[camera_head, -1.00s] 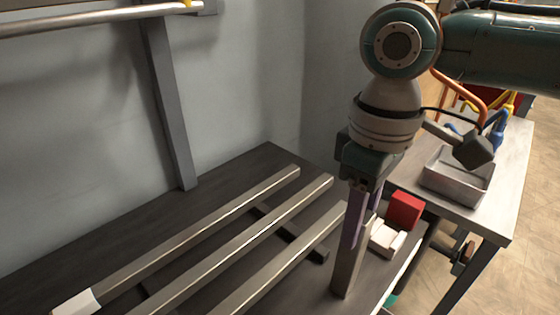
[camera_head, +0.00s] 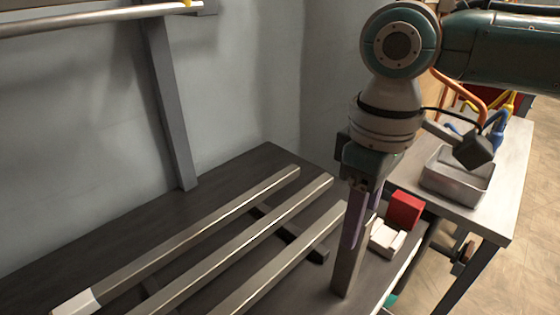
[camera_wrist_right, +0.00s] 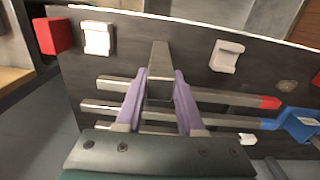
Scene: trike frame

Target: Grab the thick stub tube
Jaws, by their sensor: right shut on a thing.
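The thick stub tube (camera_head: 347,270) is a short grey square tube standing upright at the right end of the dark table. My right gripper (camera_head: 359,222) points down and is shut on its upper part, one purple finger on each side. In the right wrist view the tube (camera_wrist_right: 160,58) shows between the two fingers of the gripper (camera_wrist_right: 161,80). The tube's lower end appears to be at the tabletop; I cannot tell whether it touches. My left gripper is not in view.
Long square tubes (camera_head: 245,240) lie on dark cross supports left of the stub tube. A white block (camera_head: 387,238) and a red block (camera_head: 405,210) sit close on its right. A grey bin (camera_head: 457,183) stands on the side table. A wall post (camera_head: 170,110) rises behind.

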